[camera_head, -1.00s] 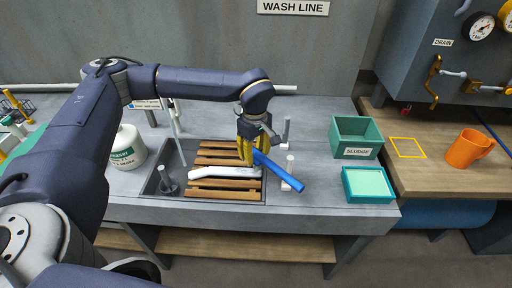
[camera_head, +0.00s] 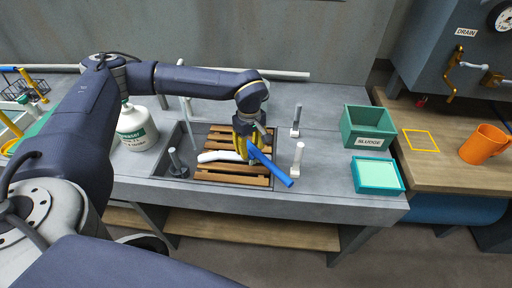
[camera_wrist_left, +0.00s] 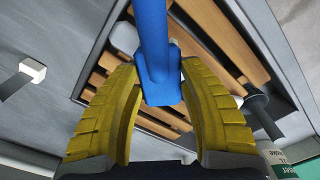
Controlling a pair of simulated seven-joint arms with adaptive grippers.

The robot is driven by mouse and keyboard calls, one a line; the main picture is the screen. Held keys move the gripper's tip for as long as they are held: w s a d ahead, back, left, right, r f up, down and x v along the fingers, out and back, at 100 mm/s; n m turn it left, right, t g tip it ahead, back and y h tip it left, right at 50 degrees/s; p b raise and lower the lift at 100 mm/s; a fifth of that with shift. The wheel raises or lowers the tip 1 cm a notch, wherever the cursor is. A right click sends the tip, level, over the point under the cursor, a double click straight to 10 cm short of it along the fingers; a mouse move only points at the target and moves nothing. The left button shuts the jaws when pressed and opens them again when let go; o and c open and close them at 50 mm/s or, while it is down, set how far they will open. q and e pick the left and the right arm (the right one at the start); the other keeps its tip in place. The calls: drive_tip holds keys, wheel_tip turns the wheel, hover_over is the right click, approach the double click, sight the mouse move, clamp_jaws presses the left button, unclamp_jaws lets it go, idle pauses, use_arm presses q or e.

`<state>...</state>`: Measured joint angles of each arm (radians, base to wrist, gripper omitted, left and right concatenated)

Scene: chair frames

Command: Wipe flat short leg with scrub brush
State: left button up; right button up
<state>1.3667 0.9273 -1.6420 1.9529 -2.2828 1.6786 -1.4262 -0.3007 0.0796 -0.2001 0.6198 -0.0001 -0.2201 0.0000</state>
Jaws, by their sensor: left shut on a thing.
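A blue scrub brush (camera_head: 276,170) is held at a slant in my left gripper (camera_head: 247,148), its handle running down to the right. The yellow fingers of my left gripper (camera_wrist_left: 158,78) close around the blue brush (camera_wrist_left: 154,35) in the left wrist view too. A white bar (camera_head: 219,156), which looks like the flat short leg, lies across the wooden slats (camera_head: 232,179) of the sink. The gripper is over the bar's right end and hides part of it. I cannot tell whether the brush touches the bar. My right gripper is not in view.
Two small upright posts (camera_head: 297,158) stand right of the sink. A green sludge bin (camera_head: 368,127) and a teal tray (camera_head: 377,176) sit further right. A white jug (camera_head: 135,128) stands left. An orange mug (camera_head: 483,145) is on the side bench.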

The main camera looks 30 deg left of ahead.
use_arm(q)
drive_tip(key=shift+s+a, duration=0.25)
drive_tip(key=shift+a, duration=0.3)
drive_tip(key=shift+s+a, duration=0.25)
drive_tip(key=shift+a, duration=0.3)
drive_tip(key=shift+w+d, duration=0.1)
drive_tip(key=shift+d, duration=0.2)
drive_tip(key=shift+w+d, duration=0.45)
drive_tip(key=shift+d, duration=0.6)
drive_tip(key=shift+w+d, duration=0.45)
drive_tip(key=shift+d, duration=0.65)
drive_tip(key=shift+w+d, duration=0.45)
drive_tip(key=shift+d, duration=0.6)
wheel_tip(320, 180, up, 8)
drive_tip(key=shift+a+r, duration=0.1)
